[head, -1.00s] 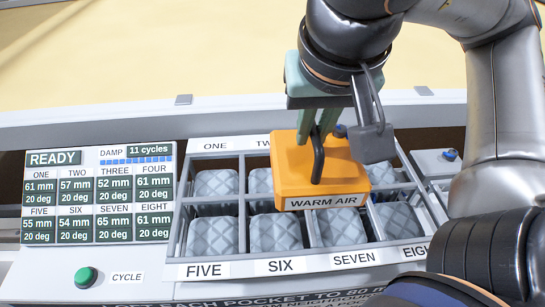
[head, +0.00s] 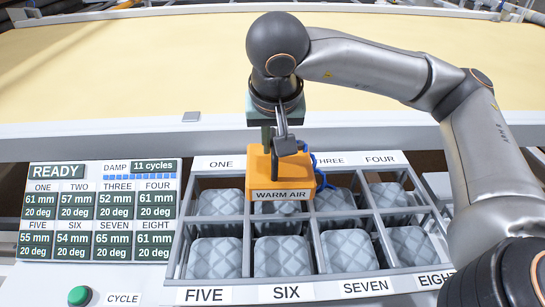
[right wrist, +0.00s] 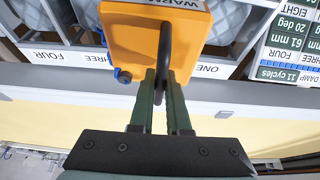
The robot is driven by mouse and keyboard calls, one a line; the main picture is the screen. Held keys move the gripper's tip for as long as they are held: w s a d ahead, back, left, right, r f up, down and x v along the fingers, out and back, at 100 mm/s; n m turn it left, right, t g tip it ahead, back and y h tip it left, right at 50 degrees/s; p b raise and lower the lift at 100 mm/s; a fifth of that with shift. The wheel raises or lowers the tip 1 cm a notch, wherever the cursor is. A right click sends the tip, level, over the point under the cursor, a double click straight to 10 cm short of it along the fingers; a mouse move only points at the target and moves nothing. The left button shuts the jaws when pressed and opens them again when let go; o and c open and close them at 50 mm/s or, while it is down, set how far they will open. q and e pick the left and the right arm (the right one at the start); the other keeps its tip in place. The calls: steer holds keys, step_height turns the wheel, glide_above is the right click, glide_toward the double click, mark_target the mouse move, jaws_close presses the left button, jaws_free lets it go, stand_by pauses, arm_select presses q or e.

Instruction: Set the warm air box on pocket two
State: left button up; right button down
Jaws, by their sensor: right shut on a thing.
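The orange warm air box (head: 280,172) with its black handle is over the back part of pocket two (head: 282,222), in the back row between pocket one (head: 217,203) and pocket three (head: 334,199). It hides the TWO label. I cannot tell whether it touches the pocket's rim or hangs just above. My right gripper (head: 267,140) is shut on the black handle. The right wrist view shows its green fingers (right wrist: 160,90) around the handle of the box (right wrist: 140,45). My left gripper is not in view.
The pocket tray (head: 175,255) has grey dividers and quilted pads in its pockets. A READY display panel (head: 100,182) stands to the left, with a green CYCLE button (head: 80,296) below it. A blue cable shows beside the box. A pale yellow sheet (head: 120,70) lies behind.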

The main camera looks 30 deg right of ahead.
mark_target(280, 161)
steer(key=x, duration=0.3)
steer(key=shift+s+a+f, duration=0.2)
steer(key=shift+f, duration=0.25)
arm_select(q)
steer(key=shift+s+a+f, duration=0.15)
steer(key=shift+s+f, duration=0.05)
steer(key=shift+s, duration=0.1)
arm_select(e)
steer(key=c, duration=1.3)
jaws_free()
steer(key=shift+f, duration=0.2)
steer(key=shift+c, duration=0.2)
steer(key=o, duration=0.5)
steer(key=shift+r, duration=0.1)
steer(key=shift+c, duration=0.2)
